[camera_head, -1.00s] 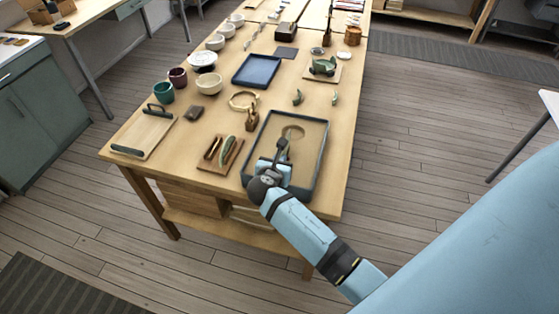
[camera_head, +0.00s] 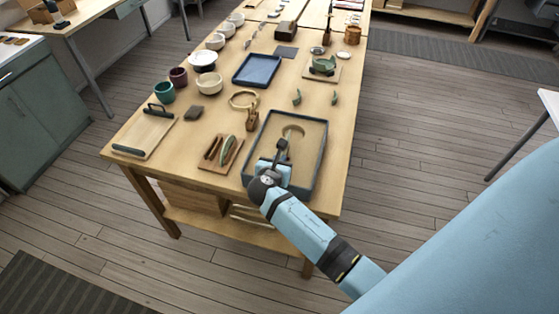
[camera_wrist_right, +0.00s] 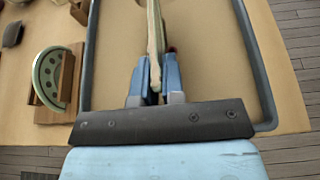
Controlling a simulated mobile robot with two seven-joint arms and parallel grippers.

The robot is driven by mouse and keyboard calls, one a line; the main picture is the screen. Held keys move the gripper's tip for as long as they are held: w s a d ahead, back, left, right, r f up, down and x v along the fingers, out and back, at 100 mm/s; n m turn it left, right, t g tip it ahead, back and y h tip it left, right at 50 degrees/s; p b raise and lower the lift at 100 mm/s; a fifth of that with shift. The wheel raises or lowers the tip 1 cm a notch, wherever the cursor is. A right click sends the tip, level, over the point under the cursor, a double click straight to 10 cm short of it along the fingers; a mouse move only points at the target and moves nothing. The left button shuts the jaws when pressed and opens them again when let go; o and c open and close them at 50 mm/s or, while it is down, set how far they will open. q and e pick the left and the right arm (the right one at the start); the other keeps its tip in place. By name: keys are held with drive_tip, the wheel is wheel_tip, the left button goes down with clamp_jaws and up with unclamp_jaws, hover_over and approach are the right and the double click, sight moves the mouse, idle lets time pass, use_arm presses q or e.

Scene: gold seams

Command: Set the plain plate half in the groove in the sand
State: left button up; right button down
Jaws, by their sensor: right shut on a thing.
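My right gripper (camera_head: 282,150) is over the sand tray (camera_head: 319,165), a dark-rimmed tray of tan sand. In the right wrist view the gripper (camera_wrist_right: 154,88) is shut on the plain plate half (camera_wrist_right: 154,45), which shows edge-on as a pale, upright strip between the blue fingers. A round, tan outline shows at the sand just beyond the fingers in the head view; I cannot tell there how much is groove and how much is plate. Whether the plate's lower edge touches the sand is hidden. My left gripper is not in view.
A wooden rack (camera_head: 207,166) left of the tray holds a green, spotted plate half (camera_wrist_right: 47,75). A gold-coloured ring (camera_head: 243,99), a blue tray (camera_head: 257,70) and two small green shards (camera_head: 297,97) lie beyond.

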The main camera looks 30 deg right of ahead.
drive_tip(key=shift+f, duration=0.7)
idle(0.5)
drive_tip(key=shift+p, duration=0.45)
drive_tip(key=shift+f, duration=0.3)
idle(0.7)
drive_tip(key=shift+r+p, duration=2.55)
drive_tip(key=shift+p, duration=0.4)
